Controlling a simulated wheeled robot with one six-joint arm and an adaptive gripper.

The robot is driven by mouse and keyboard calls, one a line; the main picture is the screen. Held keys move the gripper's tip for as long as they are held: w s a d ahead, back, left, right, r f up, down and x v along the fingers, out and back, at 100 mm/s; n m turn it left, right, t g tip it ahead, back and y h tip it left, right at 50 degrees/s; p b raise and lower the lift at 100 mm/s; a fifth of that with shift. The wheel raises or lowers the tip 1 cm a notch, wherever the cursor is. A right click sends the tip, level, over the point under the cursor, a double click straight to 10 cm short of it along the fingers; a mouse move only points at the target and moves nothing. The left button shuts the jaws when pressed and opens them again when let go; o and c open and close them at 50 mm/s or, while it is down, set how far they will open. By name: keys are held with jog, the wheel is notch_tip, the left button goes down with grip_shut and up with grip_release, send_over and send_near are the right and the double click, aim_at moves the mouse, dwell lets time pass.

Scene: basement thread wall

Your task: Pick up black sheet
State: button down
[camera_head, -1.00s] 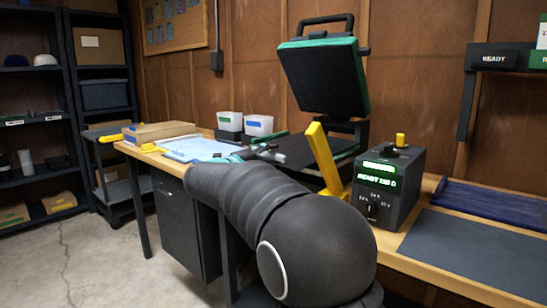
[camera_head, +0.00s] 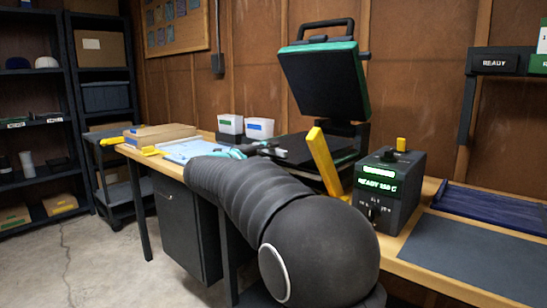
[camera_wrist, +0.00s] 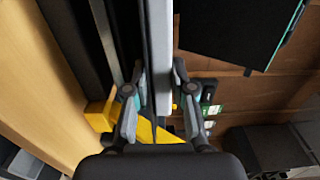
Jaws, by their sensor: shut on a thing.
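In the wrist view my gripper (camera_wrist: 156,95) is closed from both sides on a thin flat thing seen nearly edge-on, which I take to be the black sheet (camera_wrist: 160,55). It stretches away from the fingers as a narrow strip, pale grey on the face that shows. In the head view my gripper (camera_head: 258,149) is small and partly hidden by my arm, at the left side of the open press. There the sheet cannot be told apart from the dark lower plate.
The press has a raised black upper plate (camera_head: 325,80) and a yellow lever (camera_head: 323,160). White bins (camera_head: 258,128) and a cardboard box (camera_head: 158,134) lie left.

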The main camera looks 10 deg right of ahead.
jog(key=s+a+r, duration=0.5)
jog(key=s+a, duration=0.3)
jog(key=a, duration=0.3)
jog(key=shift+a, duration=0.2)
jog(key=shift+s, duration=0.1)
dwell(0.3)
